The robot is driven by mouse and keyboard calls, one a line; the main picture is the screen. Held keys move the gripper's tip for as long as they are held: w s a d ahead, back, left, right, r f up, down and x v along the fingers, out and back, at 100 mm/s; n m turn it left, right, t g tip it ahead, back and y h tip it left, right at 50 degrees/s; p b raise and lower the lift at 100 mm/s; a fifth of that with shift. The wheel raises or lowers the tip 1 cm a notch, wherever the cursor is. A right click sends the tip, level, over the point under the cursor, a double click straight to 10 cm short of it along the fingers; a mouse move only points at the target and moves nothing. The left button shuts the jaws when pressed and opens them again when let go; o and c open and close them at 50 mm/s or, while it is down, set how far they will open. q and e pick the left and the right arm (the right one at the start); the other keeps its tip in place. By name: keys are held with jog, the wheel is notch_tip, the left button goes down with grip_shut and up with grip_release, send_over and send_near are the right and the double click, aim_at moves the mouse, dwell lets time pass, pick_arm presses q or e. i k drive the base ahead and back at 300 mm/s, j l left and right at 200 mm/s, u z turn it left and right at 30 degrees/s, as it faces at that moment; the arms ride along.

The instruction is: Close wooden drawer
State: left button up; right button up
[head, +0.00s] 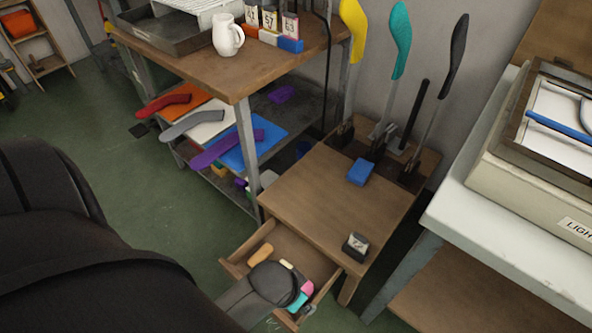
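The wooden drawer (290,245) is pulled out from the front of a small wooden table (325,200). Inside it lie an orange-tan item (260,254), a pale item (286,264) and pink and teal items (301,294). My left arm comes in from the lower left, and its dark rounded wrist covers the middle of the drawer and part of its front. A small grey part, seemingly my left gripper (308,311), shows by the drawer's near right corner. Its fingers are too small and covered to tell open from shut. My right gripper is not in view.
A shelved workbench (190,65) stands left, a white bench (500,240) right. Green floor (140,205) is open at left.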

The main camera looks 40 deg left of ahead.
aim_at(317, 268)
jog(key=k+j+u, duration=0.25)
jog(key=k+u, duration=0.15)
jog(key=k+j+u, duration=0.45)
jog(key=i+z, duration=0.2)
jog(key=z, duration=0.15)
